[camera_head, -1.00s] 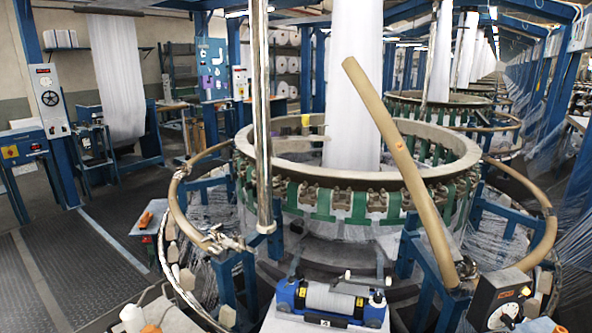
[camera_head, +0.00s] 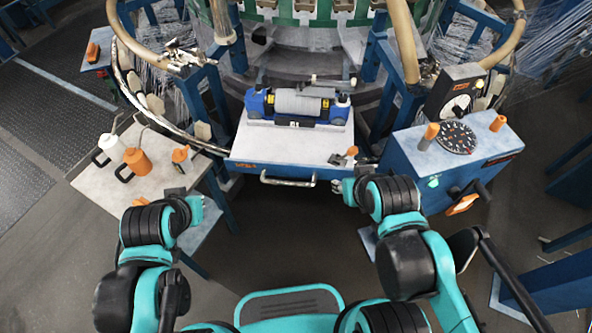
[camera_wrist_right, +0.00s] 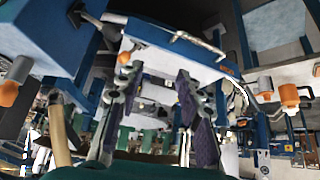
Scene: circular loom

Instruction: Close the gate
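No part is plainly marked as the gate. A blue-edged platform with a pale top (camera_head: 275,148) stands at the loom's front, with a silver bar handle (camera_head: 287,181) on its front face. The handle also shows in the right wrist view (camera_wrist_right: 200,43). A blue roller unit (camera_head: 297,104) sits on the platform. My right gripper (camera_head: 347,187) is just right of the handle, near the platform's front right corner, apart from the handle. In the right wrist view its fingers (camera_wrist_right: 158,105) are spread and empty. My left gripper (camera_head: 194,202) hangs by the left side table; its fingers are unclear.
The left side table (camera_head: 98,183) holds an orange bottle (camera_head: 137,162) and a white bottle (camera_head: 112,147). A blue control box (camera_head: 400,150) with a dial and orange knobs stands at right. Curved rails flank the platform. Dark floor in front of the platform is free.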

